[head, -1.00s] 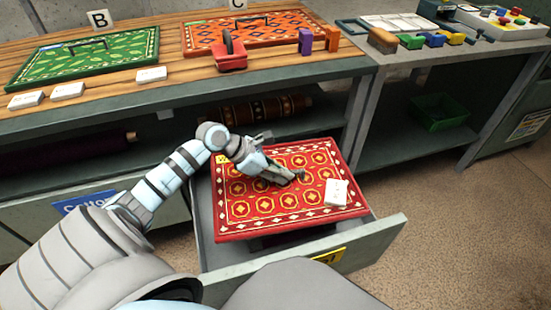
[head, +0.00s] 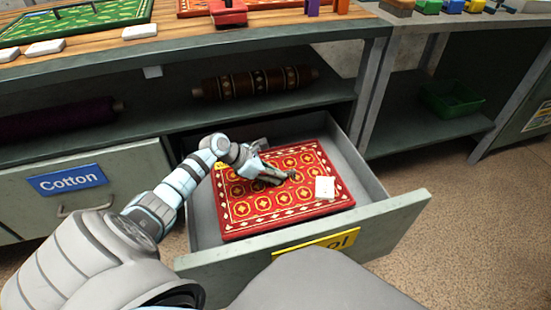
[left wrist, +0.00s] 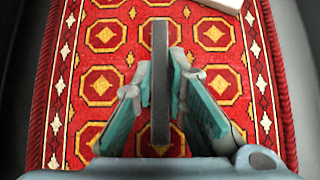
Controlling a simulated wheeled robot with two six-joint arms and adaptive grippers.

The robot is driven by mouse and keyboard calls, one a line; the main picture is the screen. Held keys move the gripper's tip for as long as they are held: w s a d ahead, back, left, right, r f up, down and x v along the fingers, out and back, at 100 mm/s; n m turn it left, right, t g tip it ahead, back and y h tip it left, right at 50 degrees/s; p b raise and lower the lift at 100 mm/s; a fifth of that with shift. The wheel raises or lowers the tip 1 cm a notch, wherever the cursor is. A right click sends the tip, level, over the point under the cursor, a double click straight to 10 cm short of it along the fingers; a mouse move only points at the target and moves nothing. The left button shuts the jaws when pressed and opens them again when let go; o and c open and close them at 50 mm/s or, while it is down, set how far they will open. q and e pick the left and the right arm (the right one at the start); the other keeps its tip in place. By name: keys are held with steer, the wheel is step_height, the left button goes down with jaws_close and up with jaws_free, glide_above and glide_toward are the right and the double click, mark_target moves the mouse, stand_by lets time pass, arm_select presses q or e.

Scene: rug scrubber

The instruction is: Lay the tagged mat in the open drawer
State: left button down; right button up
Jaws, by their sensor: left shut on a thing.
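The red mat (head: 252,207) has gold medallions, a diamond border, a white tag (head: 325,187) and a small yellow label at its far left corner. It lies level within the walls of the open drawer (head: 395,217). I cannot tell whether its underside touches the drawer floor. My left gripper (head: 279,177) is over the mat's middle, shut on its dark upright handle. The left wrist view shows the handle (left wrist: 160,60) between the fingers and the mat (left wrist: 88,115) beneath. My right gripper is not in view.
The drawer's yellow label (head: 318,243) is partly hidden by a grey shape in front. A closed drawer marked Cotton (head: 68,180) is at left. A patterned roll (head: 255,82) lies on the shelf above. A green mat (head: 85,20) is on the bench.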

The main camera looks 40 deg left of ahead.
arm_select(q)
steer(key=shift+f, duration=0.1)
steer(key=shift+f, duration=0.2)
steer(key=shift+f, duration=0.3)
steer(key=c, duration=1.6)
jaws_free()
